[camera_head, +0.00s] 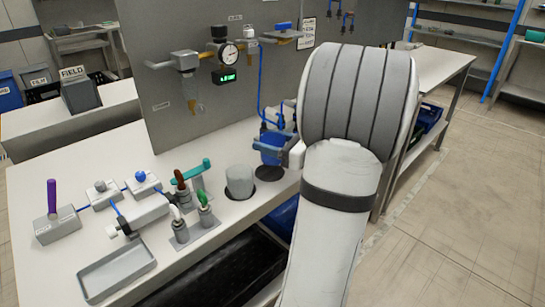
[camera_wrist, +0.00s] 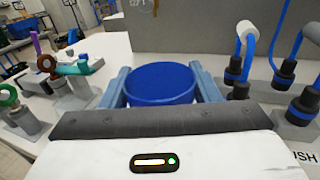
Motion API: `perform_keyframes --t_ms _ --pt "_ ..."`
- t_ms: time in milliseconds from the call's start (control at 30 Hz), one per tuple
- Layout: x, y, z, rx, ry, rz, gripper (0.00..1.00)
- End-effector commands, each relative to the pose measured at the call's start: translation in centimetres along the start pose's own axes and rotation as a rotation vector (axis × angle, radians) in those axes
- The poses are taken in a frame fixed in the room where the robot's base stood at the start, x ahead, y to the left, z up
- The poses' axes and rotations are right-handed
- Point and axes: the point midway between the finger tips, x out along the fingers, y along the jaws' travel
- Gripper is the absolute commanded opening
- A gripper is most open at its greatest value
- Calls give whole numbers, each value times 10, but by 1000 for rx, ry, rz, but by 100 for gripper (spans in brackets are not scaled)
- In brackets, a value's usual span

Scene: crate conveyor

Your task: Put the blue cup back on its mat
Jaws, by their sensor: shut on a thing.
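The blue cup (camera_head: 268,152) is between the fingers of my gripper (camera_wrist: 160,88), which is shut on it. In the wrist view the cup (camera_wrist: 160,80) looks upright, with its round blue top facing up and a finger on each side. In the head view my wrist and arm hide the gripper's right side. A dark round mat (camera_head: 268,174) shows on the bench just below the cup. I cannot tell whether the cup touches it.
A grey cup (camera_head: 240,181) stands on a dark round patch just left of the blue cup. An upright grey panel (camera_head: 215,75) with a gauge and blue hose rises behind. Handled tools (camera_head: 181,220) and a shallow grey tray (camera_head: 116,268) occupy the bench's left side.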

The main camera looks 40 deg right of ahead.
Motion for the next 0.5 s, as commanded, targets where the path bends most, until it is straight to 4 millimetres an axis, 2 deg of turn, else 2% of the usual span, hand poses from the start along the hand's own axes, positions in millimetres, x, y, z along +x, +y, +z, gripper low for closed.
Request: perform_keyframes --t_ms 267,500 --pt "0 -1 -35 2 0 -1 30" --pt "-1 -1 -36 -2 -1 -2 30"
